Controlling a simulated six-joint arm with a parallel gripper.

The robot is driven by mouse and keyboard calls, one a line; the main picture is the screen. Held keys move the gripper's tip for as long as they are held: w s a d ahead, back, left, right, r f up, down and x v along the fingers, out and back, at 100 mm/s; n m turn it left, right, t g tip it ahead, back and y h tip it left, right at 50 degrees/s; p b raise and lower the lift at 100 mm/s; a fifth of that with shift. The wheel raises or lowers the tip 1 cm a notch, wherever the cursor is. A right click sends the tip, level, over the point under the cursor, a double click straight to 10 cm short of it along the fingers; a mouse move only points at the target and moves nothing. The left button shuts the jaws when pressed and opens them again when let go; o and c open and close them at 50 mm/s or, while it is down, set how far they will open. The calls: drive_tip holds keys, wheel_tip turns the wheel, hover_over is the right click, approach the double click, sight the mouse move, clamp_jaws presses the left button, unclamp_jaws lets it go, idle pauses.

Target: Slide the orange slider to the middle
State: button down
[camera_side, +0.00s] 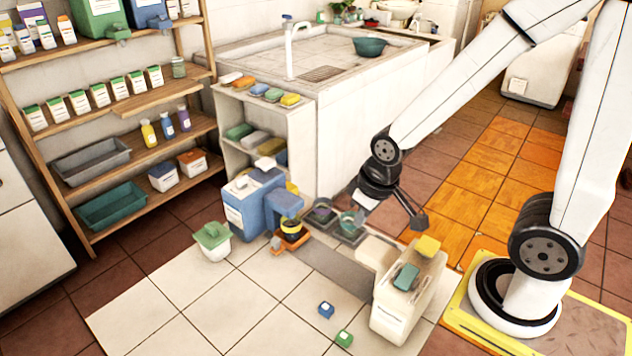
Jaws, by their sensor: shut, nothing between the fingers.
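An orange piece (290,243), the only clear match for the orange slider, sits low at the foot of a blue machine (255,200). A dark part with a yellow band (291,227) stands on it and hides some of it. Its track and its exact position along it are too small to tell. My gripper (360,210) points down to the right of it, over two dark round-topped fixtures, clearly apart from the orange piece. The fingers are small here; they look shut and empty.
A green-lidded white bin (212,241) is at left.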

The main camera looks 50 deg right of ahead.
drive_tip(key=c, duration=0.6)
unclamp_jaws()
drive_tip(key=shift+w, duration=0.15)
drive_tip(key=m+t+h, duration=0.2)
drive_tip(key=m, duration=0.3)
approach(276, 239)
drive_tip(key=shift+w+d+f, duration=0.15)
drive_tip(key=shift+w+f, duration=0.3)
drive_tip(key=shift+f, duration=0.1)
drive_tip(key=shift+g, duration=0.3)
drive_tip(key=shift+x, duration=3.8)
clamp_jaws()
